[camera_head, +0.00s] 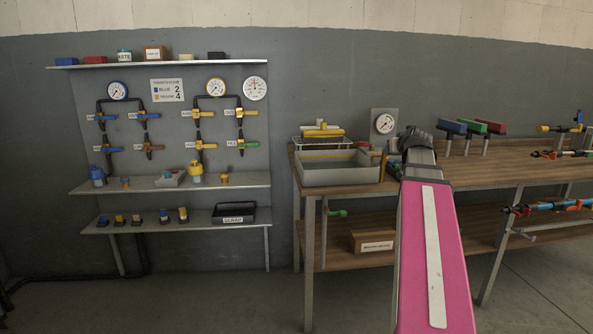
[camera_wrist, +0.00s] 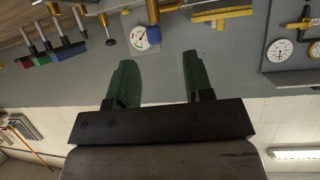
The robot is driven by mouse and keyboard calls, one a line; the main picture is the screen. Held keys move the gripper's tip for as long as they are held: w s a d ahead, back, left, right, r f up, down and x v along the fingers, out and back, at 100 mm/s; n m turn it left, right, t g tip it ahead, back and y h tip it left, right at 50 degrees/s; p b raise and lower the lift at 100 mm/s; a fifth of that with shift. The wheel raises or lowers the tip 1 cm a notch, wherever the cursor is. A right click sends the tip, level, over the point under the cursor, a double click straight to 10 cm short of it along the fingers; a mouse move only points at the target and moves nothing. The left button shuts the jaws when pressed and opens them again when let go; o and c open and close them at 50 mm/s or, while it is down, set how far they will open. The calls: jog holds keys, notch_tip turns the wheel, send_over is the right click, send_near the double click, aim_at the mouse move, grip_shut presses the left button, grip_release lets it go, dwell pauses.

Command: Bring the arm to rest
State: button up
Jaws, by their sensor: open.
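My gripper shows in the wrist view (camera_wrist: 157,80) as two green fingers on a black bar, held well apart with nothing between them. The wrist view is upside down, with the bench at the top and the ceiling lights at the bottom. In the head view my pink arm reaches forward over the wooden workbench (camera_head: 475,176). Its dark wrist end is near the gauge on the wall, and the fingers cannot be made out there.
A grey basin (camera_head: 340,179) stands on the bench left of my arm. Blue, green and red blocks on posts (camera_head: 452,127) stand to its right. A wall panel with valves and a shelf (camera_head: 180,184) is at the left. The floor (camera_head: 190,280) before the panel looks clear.

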jog(key=a+f+g+y, duration=0.15)
jog(key=a+f, duration=0.25)
jog(key=f, duration=0.4)
jog(key=a+f+g, duration=0.2)
jog(key=a+f, duration=0.2)
jog(key=f, duration=0.3)
jog(key=s+a+f+g, duration=0.3)
jog(key=s+a+f, duration=0.3)
jog(key=f, duration=0.4)
jog(key=s+a+f+g, duration=0.3)
jog(key=s+a+f, duration=0.3)
jog(key=f, duration=0.5)
jog(key=s+a+f+g, duration=0.3)
jog(key=s+a+f, duration=0.3)
jog(key=f, duration=0.5)
jog(key=shift+s+n, duration=0.4)
jog(key=shift+s, duration=0.3)
